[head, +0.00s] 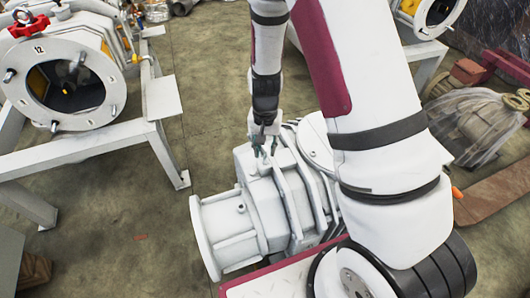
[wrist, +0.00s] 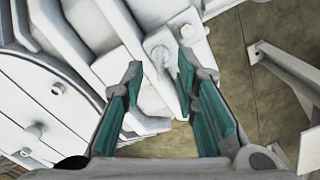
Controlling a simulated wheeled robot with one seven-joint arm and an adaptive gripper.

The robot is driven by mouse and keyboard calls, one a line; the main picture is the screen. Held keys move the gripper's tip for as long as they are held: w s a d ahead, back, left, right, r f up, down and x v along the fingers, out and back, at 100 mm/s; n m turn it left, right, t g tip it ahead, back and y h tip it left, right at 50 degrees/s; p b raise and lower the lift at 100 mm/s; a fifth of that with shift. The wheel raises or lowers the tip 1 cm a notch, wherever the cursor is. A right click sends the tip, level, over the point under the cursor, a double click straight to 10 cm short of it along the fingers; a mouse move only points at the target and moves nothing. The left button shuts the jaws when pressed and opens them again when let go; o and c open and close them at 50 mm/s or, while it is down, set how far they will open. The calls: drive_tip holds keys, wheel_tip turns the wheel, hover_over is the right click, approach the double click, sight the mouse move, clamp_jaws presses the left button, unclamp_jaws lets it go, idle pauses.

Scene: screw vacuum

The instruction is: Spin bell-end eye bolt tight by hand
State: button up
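A white screw vacuum pump (head: 262,215) sits at the centre of the head view, its round flanged end (head: 207,238) toward the lower left. My gripper (head: 264,152) points down over the top of its housing; it also shows in the wrist view (wrist: 161,72). Its two teal-padded fingers are apart with a clear gap.
White frame legs (wrist: 285,80) lie to the right over bare floor. In the head view, another machine on a white stand (head: 75,85) is at left, and a wrapped item (head: 485,125) at right.

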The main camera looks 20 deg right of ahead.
sight(265, 154)
wheel_tip(265, 154, up, 9)
idle(0.3)
idle(0.4)
